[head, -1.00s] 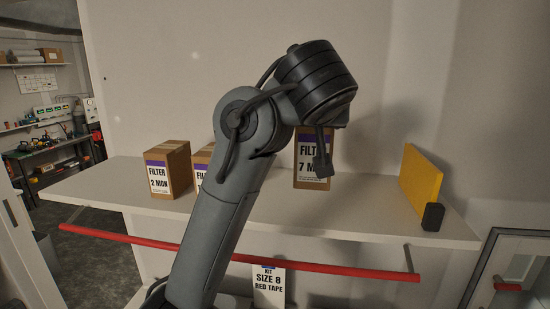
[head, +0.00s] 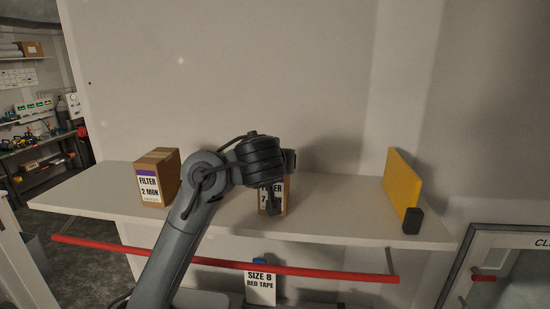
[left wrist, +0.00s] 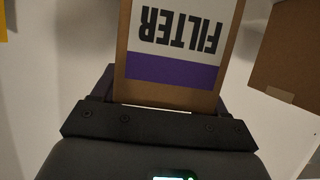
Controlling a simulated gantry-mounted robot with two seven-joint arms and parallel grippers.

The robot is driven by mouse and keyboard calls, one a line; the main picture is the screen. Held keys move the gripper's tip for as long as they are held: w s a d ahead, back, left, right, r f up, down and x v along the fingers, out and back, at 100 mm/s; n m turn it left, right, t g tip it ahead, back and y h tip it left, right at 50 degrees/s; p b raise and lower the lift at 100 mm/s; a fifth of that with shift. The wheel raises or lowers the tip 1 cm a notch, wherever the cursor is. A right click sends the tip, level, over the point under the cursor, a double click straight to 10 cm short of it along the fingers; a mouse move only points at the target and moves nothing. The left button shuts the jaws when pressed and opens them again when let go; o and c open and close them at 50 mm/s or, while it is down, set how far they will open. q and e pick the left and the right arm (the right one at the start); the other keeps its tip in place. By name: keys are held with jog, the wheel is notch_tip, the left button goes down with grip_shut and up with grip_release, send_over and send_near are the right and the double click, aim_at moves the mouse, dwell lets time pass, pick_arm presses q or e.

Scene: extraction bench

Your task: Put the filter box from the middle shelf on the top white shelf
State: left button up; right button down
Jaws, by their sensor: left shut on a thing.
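The filter box marked 7 (head: 264,204) is brown cardboard with a white and purple label. It is upright at the surface of the top white shelf (head: 335,212), near the middle; I cannot tell if its base touches. My left gripper (head: 277,190) is shut on it from above and hides its upper part. In the left wrist view, the box (left wrist: 175,70) sits between the fingers (left wrist: 165,98), its label upside down. Another filter box, marked 2 MON (head: 158,178), stands on the same shelf at the left. My right gripper is not in view.
A yellow panel (head: 401,180) with a black block (head: 412,221) stands at the shelf's right end. A red bar (head: 330,272) runs below the front edge. A size 8 red tape kit (head: 261,288) is lower down. The shelf is clear between held box and panel.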

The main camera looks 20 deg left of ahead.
pick_arm(q)
jog(key=shift+f, duration=0.15)
jog(key=shift+f, duration=0.15)
jog(key=o, duration=1.5)
jog(key=shift+r, duration=0.2)
jog(key=shift+s+d, duration=0.15)
jog(key=shift+s, duration=0.05)
jog(key=shift+b+v, duration=1.8)
jog(key=shift+v, duration=4)
